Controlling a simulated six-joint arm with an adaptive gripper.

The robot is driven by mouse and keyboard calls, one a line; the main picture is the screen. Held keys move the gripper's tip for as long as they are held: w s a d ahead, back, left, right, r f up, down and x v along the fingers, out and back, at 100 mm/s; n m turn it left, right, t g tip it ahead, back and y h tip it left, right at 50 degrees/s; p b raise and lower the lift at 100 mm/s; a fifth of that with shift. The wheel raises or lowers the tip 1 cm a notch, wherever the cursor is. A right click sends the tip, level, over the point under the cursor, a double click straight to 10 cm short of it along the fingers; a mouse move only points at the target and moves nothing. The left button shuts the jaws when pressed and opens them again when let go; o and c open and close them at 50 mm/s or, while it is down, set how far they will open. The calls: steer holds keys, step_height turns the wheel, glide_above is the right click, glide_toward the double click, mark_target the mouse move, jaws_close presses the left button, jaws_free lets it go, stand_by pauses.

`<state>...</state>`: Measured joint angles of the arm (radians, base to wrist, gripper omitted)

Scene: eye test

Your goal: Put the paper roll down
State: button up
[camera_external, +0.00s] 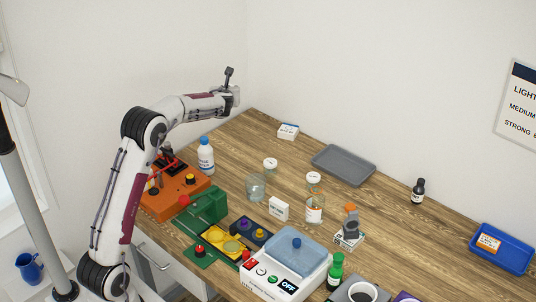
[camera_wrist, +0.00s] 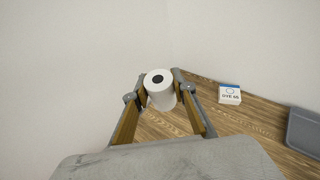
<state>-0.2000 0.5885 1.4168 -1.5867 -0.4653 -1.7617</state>
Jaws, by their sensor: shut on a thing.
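The white paper roll (camera_wrist: 162,98) with a dark core hole shows in the wrist view, between the two fingertips of my gripper (camera_wrist: 158,92). My gripper is shut on it, with one finger on each side. Its end with the hole faces up and toward the camera. In the outside view my gripper (camera_external: 231,84) is high at the wall side, well above the wooden table (camera_external: 255,130). I cannot make out the roll in that view.
A small white and blue box (camera_external: 288,131) stands near the table's back corner; it also shows in the wrist view (camera_wrist: 230,95). A grey tray (camera_external: 343,165) lies to its right. A white bottle (camera_external: 206,155), glass jar (camera_external: 256,186) and orange device (camera_external: 175,196) stand nearer.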

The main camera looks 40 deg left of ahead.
steer(key=s+d+f+m+t+h, duration=0.1)
steer(key=d+f+m+t+h, duration=0.1)
steer(key=d+f, duration=0.7)
step_height(320, 180, down, 4)
steer(key=shift+s+d+r+m+h, duration=0.15)
steer(key=shift+s+m+h, duration=0.25)
steer(key=shift+m+h, duration=0.45)
stand_by(0.4)
steer(key=shift+f, duration=3.2)
steer(key=shift+f, duration=1.85)
steer(key=shift+f, duration=0.3)
